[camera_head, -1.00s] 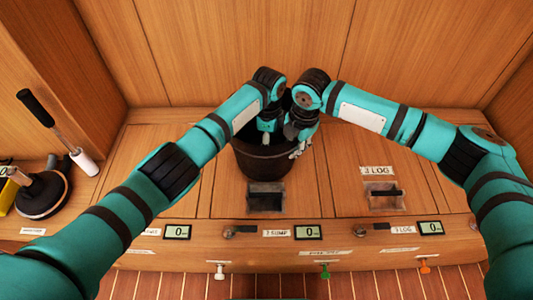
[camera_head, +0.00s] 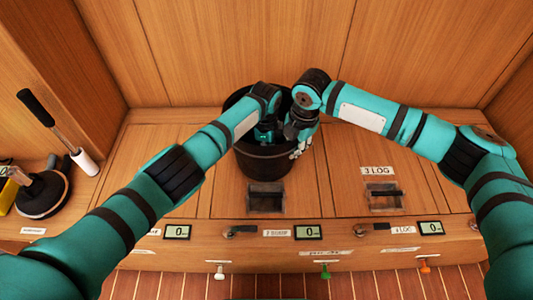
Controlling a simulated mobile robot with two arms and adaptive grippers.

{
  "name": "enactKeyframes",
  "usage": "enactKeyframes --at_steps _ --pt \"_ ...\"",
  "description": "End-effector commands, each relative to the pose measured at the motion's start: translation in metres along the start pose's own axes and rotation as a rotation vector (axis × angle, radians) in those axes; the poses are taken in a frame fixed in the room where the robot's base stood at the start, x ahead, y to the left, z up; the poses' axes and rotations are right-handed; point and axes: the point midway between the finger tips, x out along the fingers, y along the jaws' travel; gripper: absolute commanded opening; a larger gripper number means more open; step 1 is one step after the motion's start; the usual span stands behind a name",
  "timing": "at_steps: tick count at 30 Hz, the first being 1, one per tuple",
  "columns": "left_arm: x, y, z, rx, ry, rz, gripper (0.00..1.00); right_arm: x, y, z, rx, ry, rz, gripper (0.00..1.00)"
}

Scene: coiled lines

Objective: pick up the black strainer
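A black bucket (camera_head: 264,164) stands upright on the wooden bench top. My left arm reaches down into its mouth, and the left gripper (camera_head: 266,133) is partly inside the bucket; its fingertips are hidden. My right gripper (camera_head: 300,146) is at the bucket's right rim, with light fingertips pointing down; I cannot tell whether they touch the rim or how far apart they are. I cannot make out a black strainer; the inside of the bucket is mostly covered by my arms.
A black-and-grey plunger-like tool (camera_head: 42,193) and a handled roller (camera_head: 84,162) are at the far left. The bench has recessed black latches (camera_head: 266,199), (camera_head: 386,197) and small displays (camera_head: 308,232) along its front. Bench top left of the bucket is clear.

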Motion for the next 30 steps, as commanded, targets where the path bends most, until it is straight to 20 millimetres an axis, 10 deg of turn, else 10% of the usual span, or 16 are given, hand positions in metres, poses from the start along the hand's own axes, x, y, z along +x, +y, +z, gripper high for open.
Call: enactKeyframes --at_steps 5,20,30 --pt "0.002 0.001 0.0 -0.001 -0.001 0.004 0.0 -0.001 0.001 0.0 0.0 0.0 0.002 0.0" --pt "0.002 0.002 0.001 -0.002 -0.002 0.007 0.0 -0.001 0.001 0.0 0.0 -0.001 0.002 0.0" --pt "-0.054 0.0 0.001 0.001 0.001 -0.002 0.0 -0.001 0.001 0.0 0.0 0.0 0.002 0.0"
